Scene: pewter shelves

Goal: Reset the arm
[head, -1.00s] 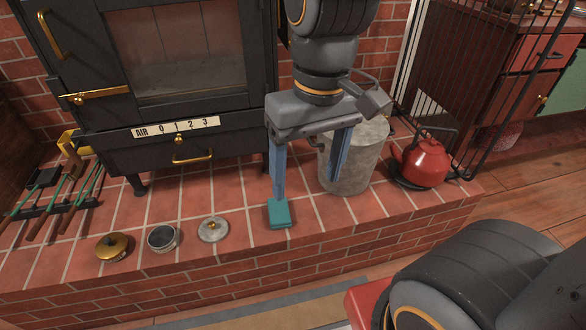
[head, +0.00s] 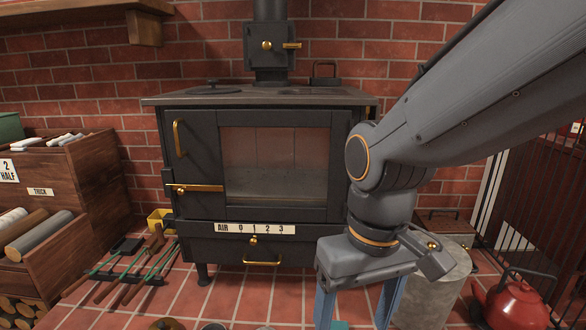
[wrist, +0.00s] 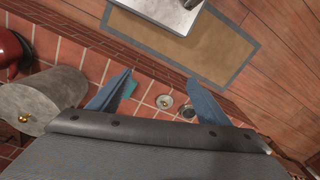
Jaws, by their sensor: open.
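My gripper (head: 357,312) hangs at the lower right of the head view, in front of the stove's right side. In the wrist view, my gripper (wrist: 151,82) points down over the tiled hearth, fingers spread. A teal block (wrist: 129,89) shows beside the left finger there, partly hidden by it. A sliver of the teal block (head: 340,325) shows at the head view's bottom edge.
A black stove (head: 190,170) stands behind the arm. A grey metal bucket (head: 437,290) is right of my gripper, with a red kettle (head: 515,305) beyond it. Fire tools (head: 125,270) lie at left. A lid (wrist: 165,101) and small pot (wrist: 187,113) sit on the hearth.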

